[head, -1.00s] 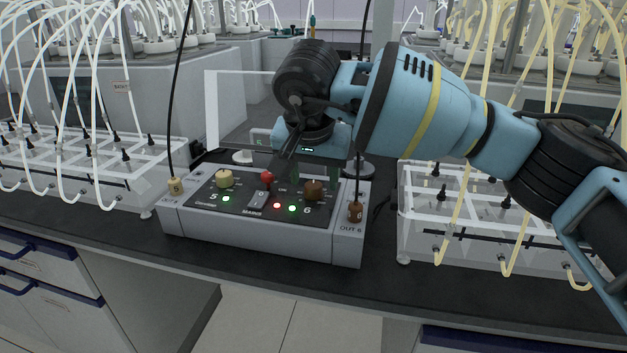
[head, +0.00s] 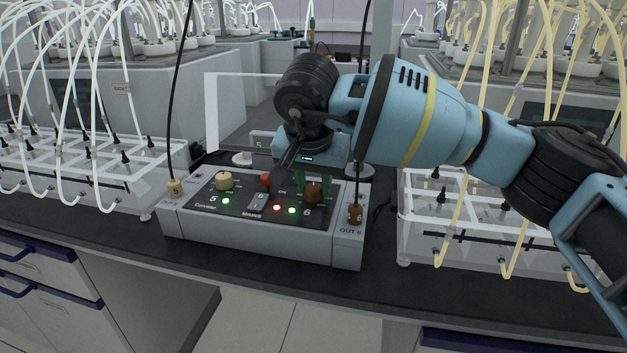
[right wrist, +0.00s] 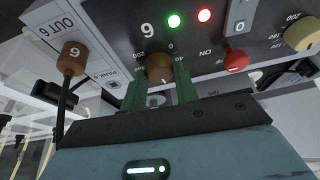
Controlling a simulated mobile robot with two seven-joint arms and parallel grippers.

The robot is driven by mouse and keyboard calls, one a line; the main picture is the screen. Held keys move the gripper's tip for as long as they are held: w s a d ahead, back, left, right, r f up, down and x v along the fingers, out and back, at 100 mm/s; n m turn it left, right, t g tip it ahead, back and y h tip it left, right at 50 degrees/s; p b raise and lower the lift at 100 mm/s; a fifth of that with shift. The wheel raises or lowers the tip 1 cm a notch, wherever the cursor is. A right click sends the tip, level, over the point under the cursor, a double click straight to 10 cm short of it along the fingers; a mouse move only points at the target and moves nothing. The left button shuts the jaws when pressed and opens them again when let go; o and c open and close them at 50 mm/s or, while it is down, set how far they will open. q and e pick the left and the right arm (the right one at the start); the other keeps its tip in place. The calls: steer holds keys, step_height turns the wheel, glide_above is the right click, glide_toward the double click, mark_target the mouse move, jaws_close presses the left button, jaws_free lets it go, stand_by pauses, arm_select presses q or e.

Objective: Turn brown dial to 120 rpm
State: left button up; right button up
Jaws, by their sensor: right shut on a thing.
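The control box (head: 262,240) stands on the dark bench. Its brown dial (head: 313,194) is on the right of the panel, above the number 6. My right gripper (head: 313,183) comes down over it with green fingers. In the right wrist view the brown dial (right wrist: 159,66) sits between the two fingertips (right wrist: 160,78), which are shut on its sides. A scale with 0 and 200 shows around the dial. The fingers hide part of the scale, and I cannot read the dial's setting. My left gripper is not in view.
A cream dial (head: 224,181), a red knob (head: 266,179) and a grey rocker switch (head: 258,200) share the panel. A brown plug (head: 355,213) with a black cable is at the right end. Clear tube racks (head: 425,240) stand on both sides.

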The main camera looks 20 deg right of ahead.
steer(key=shift+r+m+h+p, duration=0.3)
steer(key=shift+m+p, duration=0.3)
steer(key=shift+p, duration=0.25)
steer(key=shift+a+m+p, duration=0.1)
steer(key=shift+m+p, duration=0.6)
steer(key=shift+p, duration=0.15)
steer(key=shift+w+m+g+h+p, duration=0.1)
steer(key=shift+m+g+h+p, duration=0.45)
steer(key=shift+m+p, duration=0.6)
steer(key=shift+m+g+p, duration=0.25)
steer(key=shift+m+p, duration=0.35)
steer(key=shift+m, duration=0.05)
steer(key=shift+f+m+h+p, duration=0.15)
steer(key=shift+m+h+p, duration=0.1)
steer(key=shift+m+p, duration=0.3)
steer(key=o, duration=1)
steer(key=shift+f, duration=0.1)
